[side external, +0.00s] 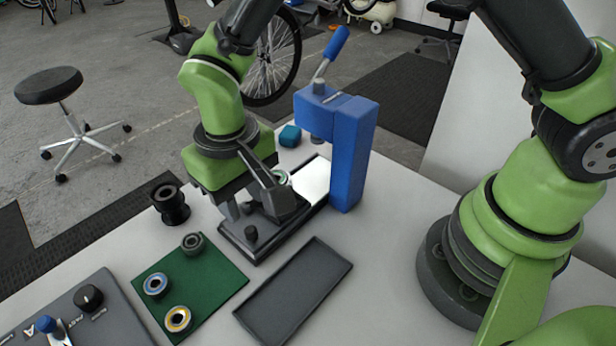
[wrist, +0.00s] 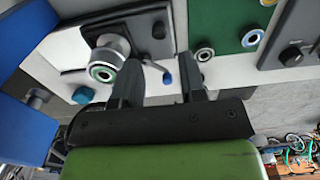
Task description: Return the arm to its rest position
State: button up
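My gripper (side external: 252,210) hangs low over the dark fixture plate (side external: 262,238) in front of the blue press (side external: 352,150). In the wrist view my gripper (wrist: 162,75) has its two dark fingers spread apart, with nothing seen held between them. A bearing with a green ring (wrist: 103,73) sits on a metal cylinder on the fixture, beside the left finger in that view. A blue-tipped lever (wrist: 167,78) shows in the gap between the fingers. My gripper partly hides the fixture in the side view.
A green mat (side external: 215,283) holds a blue-ringed bearing (side external: 155,284), a yellow-ringed one (side external: 178,318) and a dark one (side external: 193,243). An empty grey tray (side external: 295,290), black stacked cylinder (side external: 170,205), teal block (side external: 290,135) and control panel (side external: 120,325) stand nearby. White table between tray and my base is clear.

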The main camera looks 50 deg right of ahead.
jog(key=s+d+r+m+t+y, duration=0.1)
jog(key=s+d+r+t, duration=0.1)
jog(key=d+r, duration=0.45)
jog(key=s+d+r+m+t+y, duration=0.1)
jog(key=d+r, duration=0.2)
jog(key=r, duration=0.7)
jog(key=s+d+r+m+t, duration=0.1)
jog(key=s+d+r+t, duration=0.1)
jog(key=s, duration=0.3)
jog(key=s+d+r+m+t, duration=0.1)
jog(key=s+d+r+t, duration=0.1)
jog(key=s+d, duration=0.2)
jog(key=shift+s+d+r, duration=0.25)
jog(key=shift+s+d, duration=0.1)
jog(key=shift+s, duration=0.9)
